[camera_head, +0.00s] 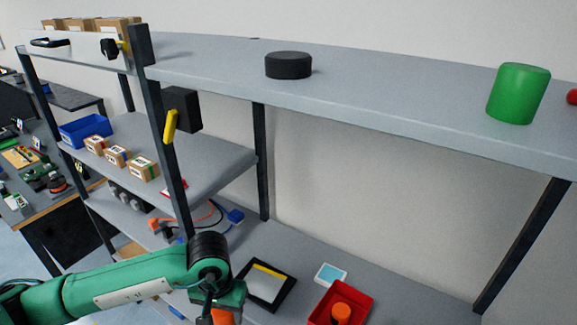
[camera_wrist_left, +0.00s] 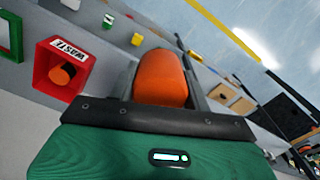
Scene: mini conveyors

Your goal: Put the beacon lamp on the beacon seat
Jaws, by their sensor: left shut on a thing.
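The beacon lamp (camera_wrist_left: 161,78) is an orange rounded piece held between the fingers of my left gripper (camera_wrist_left: 163,90). In the head view only a bit of its orange (camera_head: 223,317) shows under the gripper, at the bottom edge. My left gripper is shut on it, in front of the lower shelves and well below the top shelf. A black round disc (camera_head: 288,66), which looks like the beacon seat, sits on the top shelf with nothing on it. My right gripper is not in view.
The grey top shelf (camera_head: 400,95) also bears a green cylinder (camera_head: 518,94) at right. A dark post (camera_head: 163,120) with a black box and yellow lever stands left of the disc. A red waste bin (camera_head: 365,302) with an orange piece inside is on the low shelf.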

